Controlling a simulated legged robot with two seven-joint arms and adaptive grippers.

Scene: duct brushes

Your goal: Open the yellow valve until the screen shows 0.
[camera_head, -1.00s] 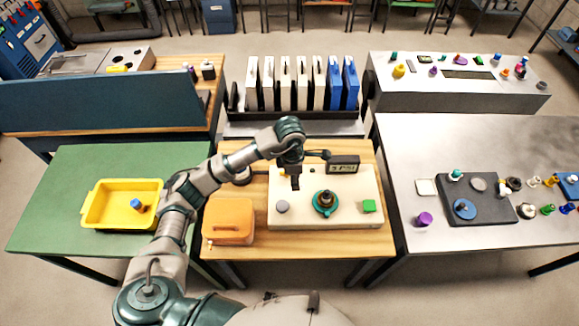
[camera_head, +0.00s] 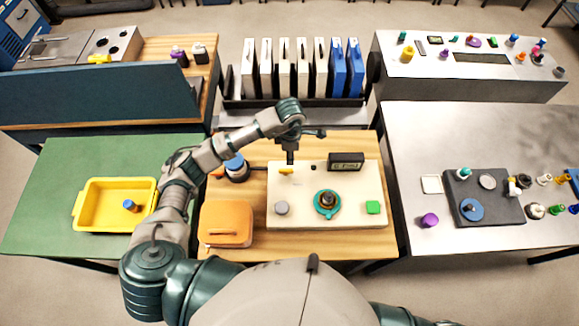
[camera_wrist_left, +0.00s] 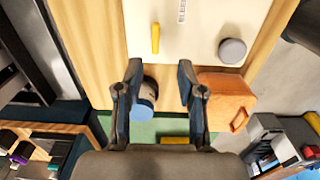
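The yellow valve (camera_head: 286,171) is a small bar handle on the cream panel (camera_head: 350,215), lying roughly left to right in the head view. It also shows at the top of the left wrist view (camera_wrist_left: 155,38). The dark screen (camera_head: 346,161) stands at the panel's back; its small reading is too faint to make out surely. My left gripper (camera_head: 290,160) points down just behind and above the valve, apart from it. In the left wrist view its fingers (camera_wrist_left: 160,72) are spread and empty. My right gripper is out of view.
The panel also holds a grey knob (camera_head: 281,208), a teal-ringed dark knob (camera_head: 327,203) and a green button (camera_head: 373,207). An orange case (camera_head: 227,223) and a blue-topped canister (camera_head: 236,167) stand left of the panel. A rack of binders (camera_head: 300,75) stands behind.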

